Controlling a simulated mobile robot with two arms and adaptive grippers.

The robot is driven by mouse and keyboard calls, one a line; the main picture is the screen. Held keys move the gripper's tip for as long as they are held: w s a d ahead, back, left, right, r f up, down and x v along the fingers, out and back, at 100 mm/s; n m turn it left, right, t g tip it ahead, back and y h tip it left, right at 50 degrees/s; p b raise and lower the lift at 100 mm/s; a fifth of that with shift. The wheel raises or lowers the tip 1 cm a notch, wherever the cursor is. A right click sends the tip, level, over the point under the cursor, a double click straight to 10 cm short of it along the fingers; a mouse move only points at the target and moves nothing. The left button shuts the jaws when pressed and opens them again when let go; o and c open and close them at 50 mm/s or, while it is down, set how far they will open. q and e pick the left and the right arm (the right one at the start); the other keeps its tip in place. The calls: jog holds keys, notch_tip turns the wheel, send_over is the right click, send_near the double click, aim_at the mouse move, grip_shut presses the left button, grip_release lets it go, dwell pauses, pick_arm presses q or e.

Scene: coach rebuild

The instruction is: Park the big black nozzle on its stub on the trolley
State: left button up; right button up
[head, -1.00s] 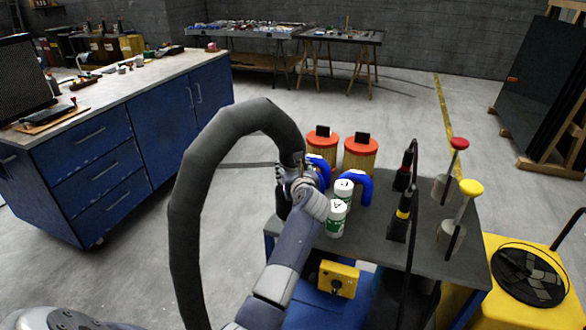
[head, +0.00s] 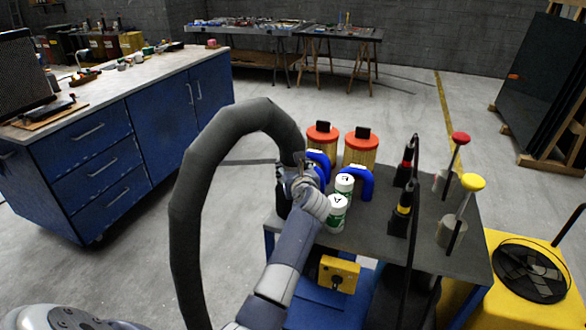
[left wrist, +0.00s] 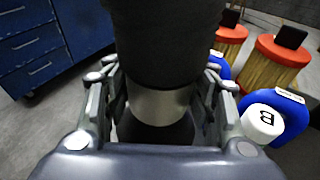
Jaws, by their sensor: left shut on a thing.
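My left gripper (head: 306,180) is at the left edge of the trolley (head: 385,241). In the left wrist view its fingers (left wrist: 160,100) close around a thick black cylinder with a pale metal band, the big black nozzle (left wrist: 155,45). In the head view part of the dark nozzle (head: 283,199) shows just left of the gripper, with a thick grey hose (head: 187,190) arching up from it and down to the floor side. The stub is hidden or not distinguishable, so I cannot tell whether the nozzle touches it. My right gripper is not in view.
Beside the gripper stand white-capped bottles (head: 336,213), blue curved handles (head: 358,186) and two orange-lidded filters (head: 361,147). Dark tools (head: 401,211) and red and yellow knobs (head: 473,182) stand farther right. A blue workbench (head: 120,150) is left, with open floor between.

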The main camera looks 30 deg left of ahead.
pick_arm(q)
jog(key=shift+f+b, duration=0.75)
jog(key=shift+f, duration=0.15)
dwell(0.3)
jog(key=o, duration=1.4)
jog(key=shift+c, duration=0.2)
jog(key=shift+f, duration=0.1)
jog(key=o, duration=0.4)
jog(key=shift+f, duration=0.2)
jog(key=shift+s+d+r, duration=0.1)
jog(key=shift+r, duration=0.05)
